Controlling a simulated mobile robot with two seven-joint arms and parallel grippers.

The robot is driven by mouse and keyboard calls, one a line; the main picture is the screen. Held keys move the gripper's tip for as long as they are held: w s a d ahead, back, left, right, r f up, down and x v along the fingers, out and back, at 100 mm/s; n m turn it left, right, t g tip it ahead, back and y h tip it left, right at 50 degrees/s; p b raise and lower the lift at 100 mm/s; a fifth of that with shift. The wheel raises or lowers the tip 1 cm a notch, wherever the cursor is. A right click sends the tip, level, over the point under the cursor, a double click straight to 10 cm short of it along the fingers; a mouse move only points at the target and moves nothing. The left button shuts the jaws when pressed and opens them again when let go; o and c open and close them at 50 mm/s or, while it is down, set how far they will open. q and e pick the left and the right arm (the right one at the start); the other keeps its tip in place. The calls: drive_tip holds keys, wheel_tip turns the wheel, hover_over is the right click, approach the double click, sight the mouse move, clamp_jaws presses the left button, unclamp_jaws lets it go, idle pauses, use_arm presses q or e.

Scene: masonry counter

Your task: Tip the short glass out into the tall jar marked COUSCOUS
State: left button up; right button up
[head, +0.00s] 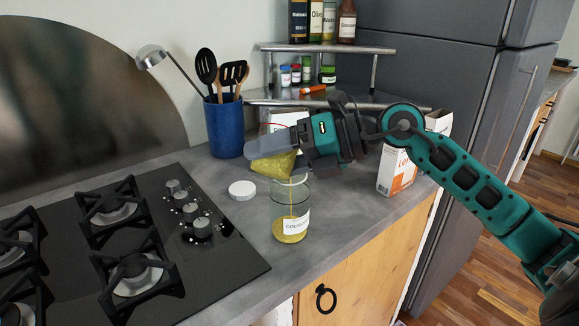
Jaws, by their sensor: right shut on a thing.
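The tall jar marked COUSCOUS (291,207) stands upright and open on the counter, with yellow grain in its bottom. The short glass (271,160) is tilted above the jar's mouth, and yellow grain lies along its lower side. A thin yellow stream falls from the glass into the jar. My right gripper (298,143) is shut on the short glass, coming in from the right; its fingertips are partly hidden. My left gripper is not in the head view.
A white lid (242,190) lies left of the jar. A gas hob (125,250) fills the left. A blue utensil holder (226,126) stands behind, and a carton (398,172) stands right of the jar. A metal shelf (330,48) with bottles is at the back.

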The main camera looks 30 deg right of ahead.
drive_tip(key=shift+f+m+y, duration=0.35)
drive_tip(key=shift+m+y, duration=0.25)
drive_tip(key=shift+m, duration=0.3)
idle(4.1)
drive_tip(key=shift+r+m+y+p, duration=0.4)
drive_tip(key=shift+r+m+p, duration=0.2)
drive_tip(key=shift+p, duration=0.45)
idle(1.9)
